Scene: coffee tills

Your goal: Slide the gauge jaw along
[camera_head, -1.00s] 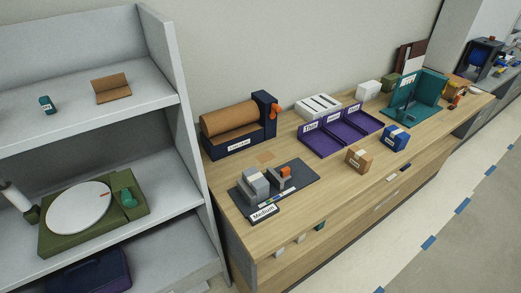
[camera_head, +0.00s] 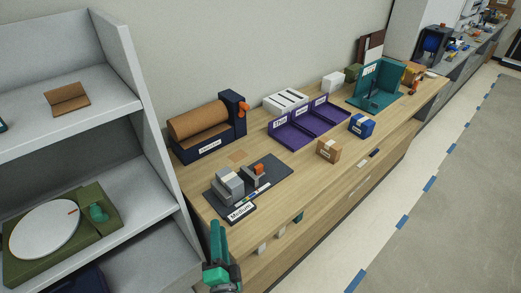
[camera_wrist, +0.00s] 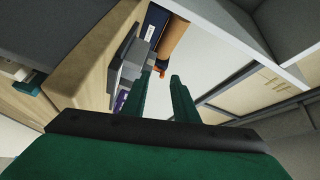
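The gauge (camera_head: 274,189) is a dark flat base on the near left part of the wooden counter, with a white "Medium" label at its front. A grey fixed block (camera_head: 229,183) stands on its left part. The gauge jaw (camera_head: 254,175), a grey block with an orange top, stands just right of the grey block. A coloured strip runs along the base's front. My green gripper (camera_head: 218,232) is in front of the counter's near left end, below and apart from the gauge. In the wrist view its two fingers (camera_wrist: 161,88) are spread with nothing between them.
A cardboard roll (camera_head: 200,121) in a dark holder stands behind the gauge. Purple trays (camera_head: 318,126), a brown box (camera_head: 328,150) and a blue box (camera_head: 361,126) are to the right. A grey shelf (camera_head: 150,130) stands close on the left. The floor right of the counter is clear.

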